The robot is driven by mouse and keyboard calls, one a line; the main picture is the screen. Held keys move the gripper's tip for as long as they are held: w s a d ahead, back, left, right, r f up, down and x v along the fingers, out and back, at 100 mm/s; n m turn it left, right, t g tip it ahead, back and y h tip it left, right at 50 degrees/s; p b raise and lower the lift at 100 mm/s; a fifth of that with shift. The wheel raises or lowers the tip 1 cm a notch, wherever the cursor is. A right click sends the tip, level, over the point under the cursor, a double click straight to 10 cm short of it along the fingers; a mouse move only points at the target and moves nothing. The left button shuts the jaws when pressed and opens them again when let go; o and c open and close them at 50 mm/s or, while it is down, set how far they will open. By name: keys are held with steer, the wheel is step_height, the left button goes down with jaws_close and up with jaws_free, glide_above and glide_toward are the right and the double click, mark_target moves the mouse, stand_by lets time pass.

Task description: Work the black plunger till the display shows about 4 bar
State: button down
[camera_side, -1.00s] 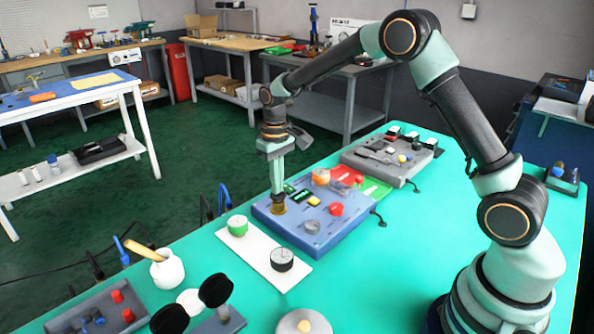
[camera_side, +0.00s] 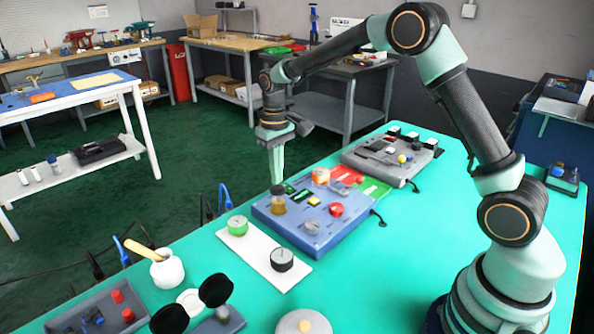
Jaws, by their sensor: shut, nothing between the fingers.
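The blue panel box (camera_side: 290,232) lies on the teal table. The black plunger (camera_side: 278,190) stands up from a brass-coloured collar (camera_side: 278,206) at the box's left side. My gripper (camera_side: 277,181) is shut and empty, pointing straight down. Its tip is at the plunger's top; I cannot tell whether they touch. A dark display with green marks (camera_side: 304,195) sits on the box just right of the plunger. Its figures are too small to read.
The box also carries a red knob (camera_side: 336,210), a grey dial (camera_side: 312,227) and an orange knob (camera_side: 321,176). A white plate (camera_side: 262,258) with two round gauges lies in front. A grey panel (camera_side: 385,160) stands behind.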

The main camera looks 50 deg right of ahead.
mark_target(277, 187)
stand_by(0.4)
steer(key=shift+f, duration=1.75)
steer(key=shift+r, duration=1.75)
steer(key=shift+f, duration=0.1)
